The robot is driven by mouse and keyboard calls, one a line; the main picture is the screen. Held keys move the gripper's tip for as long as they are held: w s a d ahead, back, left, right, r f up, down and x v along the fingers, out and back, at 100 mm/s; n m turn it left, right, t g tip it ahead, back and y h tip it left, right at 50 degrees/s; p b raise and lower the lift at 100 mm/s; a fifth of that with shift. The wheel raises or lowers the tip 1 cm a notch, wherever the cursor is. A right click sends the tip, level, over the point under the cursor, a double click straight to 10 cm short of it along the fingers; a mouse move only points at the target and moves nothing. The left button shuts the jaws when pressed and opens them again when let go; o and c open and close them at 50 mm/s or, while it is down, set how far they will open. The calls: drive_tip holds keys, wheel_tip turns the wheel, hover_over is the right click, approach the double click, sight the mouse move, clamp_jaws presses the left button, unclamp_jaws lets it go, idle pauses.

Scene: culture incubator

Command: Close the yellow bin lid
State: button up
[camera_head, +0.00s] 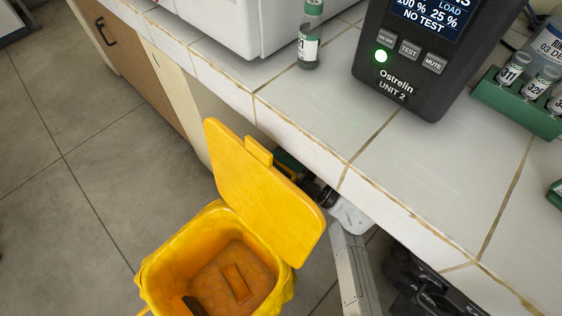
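The yellow bin (157,262) stands on the floor in front of the tiled bench, at the bottom of the head view, and its lower part is cut off by the frame. Its yellow lid (262,195) is open, tilted up from the rim on the bench side, with a small raised tab on its back. The bin's inside shows, with a raised rectangle on its floor and a dark piece at the lower edge.
The white tiled bench (290,140) overhangs close behind the lid. The floor at left is clear.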

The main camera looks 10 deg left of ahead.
drive_tip(key=shift+c, duration=0.5)
clamp_jaws()
drive_tip(key=shift+s, duration=0.15)
